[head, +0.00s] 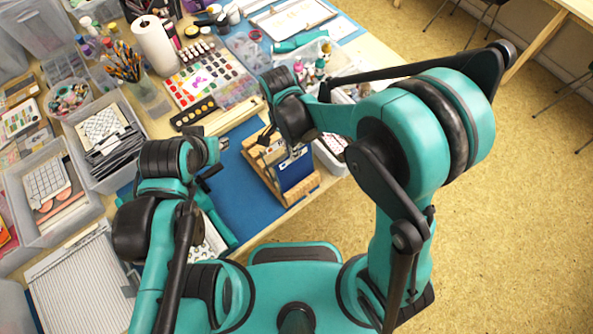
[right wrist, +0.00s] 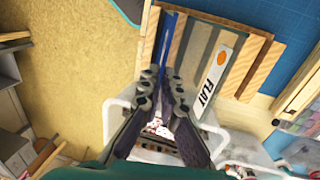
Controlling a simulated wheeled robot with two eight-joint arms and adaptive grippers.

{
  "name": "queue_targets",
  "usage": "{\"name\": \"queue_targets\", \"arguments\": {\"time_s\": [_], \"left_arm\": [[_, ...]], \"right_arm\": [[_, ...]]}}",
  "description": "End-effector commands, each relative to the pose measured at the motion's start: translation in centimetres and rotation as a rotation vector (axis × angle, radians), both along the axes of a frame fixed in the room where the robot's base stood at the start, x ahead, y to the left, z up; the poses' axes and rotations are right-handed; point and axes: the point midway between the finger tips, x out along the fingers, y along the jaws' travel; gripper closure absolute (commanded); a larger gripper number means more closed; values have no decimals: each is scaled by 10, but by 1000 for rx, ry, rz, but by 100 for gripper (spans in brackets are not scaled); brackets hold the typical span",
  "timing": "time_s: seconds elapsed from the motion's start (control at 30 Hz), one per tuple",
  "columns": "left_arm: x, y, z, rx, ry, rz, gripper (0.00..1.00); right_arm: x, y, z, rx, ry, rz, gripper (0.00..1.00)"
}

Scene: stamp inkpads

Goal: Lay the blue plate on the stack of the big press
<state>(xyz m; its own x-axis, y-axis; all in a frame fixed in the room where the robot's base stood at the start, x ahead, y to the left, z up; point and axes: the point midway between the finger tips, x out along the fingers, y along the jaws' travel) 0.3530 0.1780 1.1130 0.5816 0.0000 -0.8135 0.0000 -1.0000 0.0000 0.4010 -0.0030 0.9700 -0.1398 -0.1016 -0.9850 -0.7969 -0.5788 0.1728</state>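The blue plate (head: 297,172) stands on edge, tilted, at the front of the wooden press (head: 262,160) in the head view. In the right wrist view the plate (right wrist: 166,45) shows nearly edge-on as a thin blue strip. My right gripper (right wrist: 161,76) has its fingertips close together on either side of that strip and appears shut on it. In the head view the right gripper (head: 298,149) is at the plate's upper edge.
The press stands on a blue mat (head: 238,190) near the table's front edge. A clear bin (head: 333,158) stands to its right. A stamp pad tray (head: 200,80), brushes and a paper roll (head: 153,45) crowd the back. The floor lies beyond the table edge.

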Motion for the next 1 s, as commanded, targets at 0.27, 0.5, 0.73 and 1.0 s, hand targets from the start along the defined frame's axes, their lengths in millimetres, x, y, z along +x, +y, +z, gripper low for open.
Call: {"name": "queue_targets", "arguments": {"time_s": [0.27, 0.5, 0.73, 1.0], "left_arm": [[0, 0, 3, 0, 0, 0, 71], [0, 0, 18, 0, 0, 0, 71], [0, 0, 31, 0, 0, 0, 71], [0, 0, 46, 0, 0, 0, 71]], "right_arm": [[1, 0, 5, 0, 0, 0, 100], [3, 2, 24, 0, 0, 0, 100], [6, 4, 44, 0, 0, 0, 100], [9, 7, 66, 0, 0, 0, 100]]}}
